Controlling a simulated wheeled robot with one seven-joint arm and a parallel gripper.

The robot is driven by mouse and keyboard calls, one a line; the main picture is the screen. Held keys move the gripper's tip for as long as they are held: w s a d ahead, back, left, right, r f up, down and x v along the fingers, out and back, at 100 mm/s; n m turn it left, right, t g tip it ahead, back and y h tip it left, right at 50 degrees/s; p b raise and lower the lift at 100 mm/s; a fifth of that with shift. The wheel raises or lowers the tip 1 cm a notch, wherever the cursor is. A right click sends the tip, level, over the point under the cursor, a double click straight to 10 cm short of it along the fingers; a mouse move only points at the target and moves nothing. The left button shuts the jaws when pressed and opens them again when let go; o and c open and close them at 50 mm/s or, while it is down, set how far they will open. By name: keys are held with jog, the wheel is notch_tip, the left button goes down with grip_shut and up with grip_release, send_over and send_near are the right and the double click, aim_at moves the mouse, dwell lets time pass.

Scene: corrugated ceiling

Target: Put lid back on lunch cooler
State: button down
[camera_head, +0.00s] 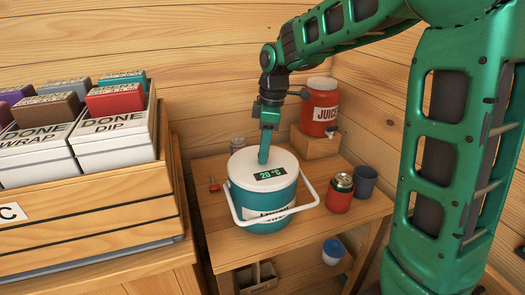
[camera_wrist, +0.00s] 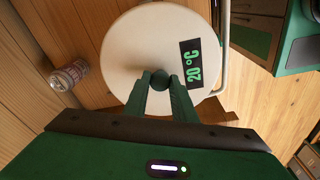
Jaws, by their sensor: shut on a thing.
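The lunch cooler (camera_head: 268,205) is a teal and white round tub standing on the small wooden table, with its white handle swung down to the front. The white round lid (camera_head: 285,163), with a green "20 °C" display, sits over the cooler's top; it also fills the middle of the wrist view (camera_wrist: 140,50). My gripper (camera_head: 264,155) points down at the lid's middle. In the wrist view its fingers (camera_wrist: 160,82) are shut on the lid's dark round knob. I cannot tell whether the lid is fully seated.
A red juice dispenser (camera_head: 319,108) stands on a wooden block behind. A red can (camera_head: 340,193) and a dark cup (camera_head: 365,181) stand to the right, and another can (camera_head: 237,145) behind left. A wooden crate (camera_head: 90,210) of boxes is at the left.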

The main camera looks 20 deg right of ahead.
jog(key=c, duration=0.9)
grip_release()
jog(key=shift+r, duration=0.15)
jog(key=shift+r, duration=3.35)
grip_shut()
